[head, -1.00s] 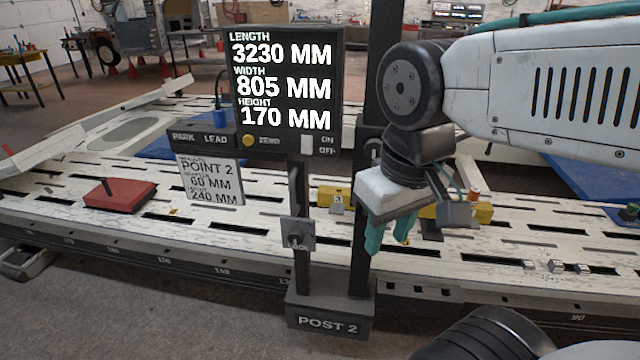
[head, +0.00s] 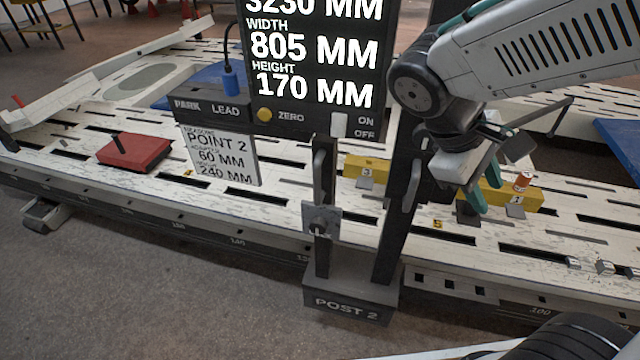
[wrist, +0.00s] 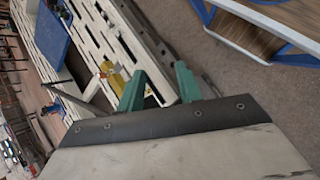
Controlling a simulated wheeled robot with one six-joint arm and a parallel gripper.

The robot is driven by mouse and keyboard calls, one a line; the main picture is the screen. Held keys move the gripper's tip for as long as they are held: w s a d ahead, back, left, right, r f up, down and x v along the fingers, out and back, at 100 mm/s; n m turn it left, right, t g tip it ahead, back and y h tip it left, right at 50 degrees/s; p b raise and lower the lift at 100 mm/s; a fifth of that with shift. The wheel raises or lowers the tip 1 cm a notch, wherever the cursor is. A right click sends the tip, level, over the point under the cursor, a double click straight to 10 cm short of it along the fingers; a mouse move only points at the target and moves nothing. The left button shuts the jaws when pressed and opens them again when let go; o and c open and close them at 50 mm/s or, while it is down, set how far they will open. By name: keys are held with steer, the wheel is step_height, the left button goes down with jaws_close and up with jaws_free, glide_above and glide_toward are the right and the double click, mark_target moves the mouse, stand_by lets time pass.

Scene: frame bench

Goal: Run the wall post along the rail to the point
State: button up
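The wall post (head: 323,262) stands at the front edge of the bench, on a base marked POST 2. It has two dark uprights, grey handles (head: 410,183), a clamp knob plate (head: 321,221) and a display reading 3230, 805 and 170 MM. A card (head: 222,160) on it reads POINT 2, 60 MM and 240 MM. The rail (head: 180,228) runs along the bench front with scale numbers, partly hidden by the post. My gripper (head: 477,196) is right of the right upright, its green fingers apart and empty. The fingers also show apart in the wrist view (wrist: 160,88).
A red block (head: 134,151) lies on the slotted bench at left. Yellow blocks (head: 366,172) stand behind the post and behind my gripper. A blue plug (head: 231,77) sits in the LEAD holder. Small metal parts (head: 603,267) lie at right. Floor in front is clear.

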steer(key=w+a+f+n+t+h, duration=0.35)
steer(key=w+a+n+h, duration=0.2)
steer(key=w+n, duration=0.2)
steer(key=n+t+y, duration=0.3)
steer(key=n+t, duration=1)
steer(key=n, duration=0.2)
glide_toward(315, 189)
steer(key=x, duration=1.1)
jaws_close()
